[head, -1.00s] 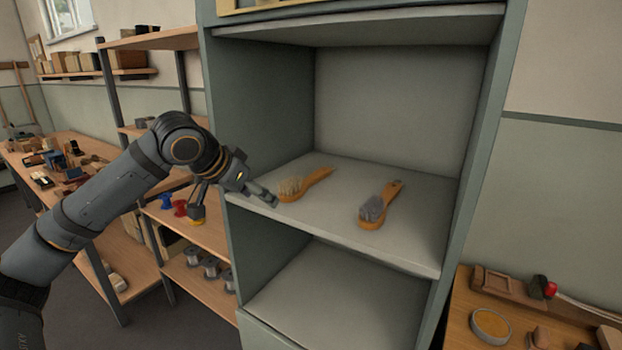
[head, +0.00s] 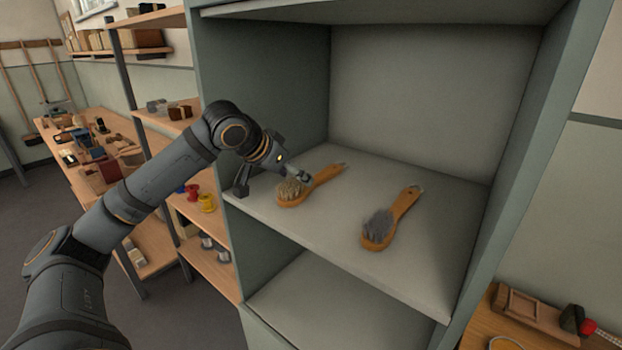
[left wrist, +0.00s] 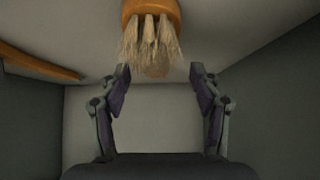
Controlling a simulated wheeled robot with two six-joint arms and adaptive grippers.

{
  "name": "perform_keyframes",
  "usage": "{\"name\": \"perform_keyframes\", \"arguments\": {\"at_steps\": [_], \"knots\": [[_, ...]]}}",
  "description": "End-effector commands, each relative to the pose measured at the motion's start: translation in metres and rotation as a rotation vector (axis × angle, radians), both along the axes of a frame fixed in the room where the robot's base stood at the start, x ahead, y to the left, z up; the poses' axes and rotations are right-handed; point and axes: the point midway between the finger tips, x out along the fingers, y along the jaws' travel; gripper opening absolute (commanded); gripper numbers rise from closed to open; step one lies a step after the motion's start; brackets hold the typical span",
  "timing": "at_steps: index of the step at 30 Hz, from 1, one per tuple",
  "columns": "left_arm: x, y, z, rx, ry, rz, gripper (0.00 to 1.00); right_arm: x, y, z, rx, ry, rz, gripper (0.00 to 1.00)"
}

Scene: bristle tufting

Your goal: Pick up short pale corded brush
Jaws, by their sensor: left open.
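A wooden brush with pale cream tufts (head: 290,190) lies on the shelf of the grey-green cabinet, its handle pointing to the back right. In the left wrist view its pale tufts (left wrist: 150,45) hang in at the top, just beyond the fingertips. My left gripper (head: 272,181) is open and empty, beside the tufted end at the shelf's left; both its fingers also show in the left wrist view (left wrist: 161,72). Contact between finger and brush cannot be told. A second wooden brush with grey tufts (head: 378,228) lies to the right. My right gripper is not in view.
The cabinet's shelf (head: 440,245) is clear around both brushes, with side walls and a shelf above. Wooden racks with spools (head: 207,203) stand at left, and a long workbench with clutter lies behind. A bench with a wooden tray (head: 530,310) is at lower right.

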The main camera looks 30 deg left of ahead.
Motion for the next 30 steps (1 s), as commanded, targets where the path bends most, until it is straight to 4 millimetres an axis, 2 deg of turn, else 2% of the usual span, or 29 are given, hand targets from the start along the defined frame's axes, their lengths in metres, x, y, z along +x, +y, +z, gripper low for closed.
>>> {"name": "perform_keyframes", "arguments": {"at_steps": [1,4,6,10,15,23,30], "knots": [[0.001,0.000,0.000,-0.001,0.000,-0.001,0.64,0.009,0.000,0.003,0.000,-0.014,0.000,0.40],[0.007,-0.003,0.000,-0.005,-0.001,-0.004,0.64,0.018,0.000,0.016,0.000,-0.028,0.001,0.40],[0.014,-0.007,-0.003,-0.008,0.003,-0.004,0.64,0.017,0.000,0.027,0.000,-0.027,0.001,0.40],[0.026,-0.010,-0.013,-0.007,0.002,-0.003,0.64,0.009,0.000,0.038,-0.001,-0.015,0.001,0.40],[0.039,-0.010,-0.029,-0.002,0.000,-0.001,0.64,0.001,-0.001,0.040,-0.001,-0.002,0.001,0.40],[0.040,-0.009,-0.033,0.001,0.000,0.000,0.64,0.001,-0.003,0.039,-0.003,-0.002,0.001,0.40],[0.040,-0.009,-0.032,0.001,0.000,-0.001,0.33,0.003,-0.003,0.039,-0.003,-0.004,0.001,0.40]]}}
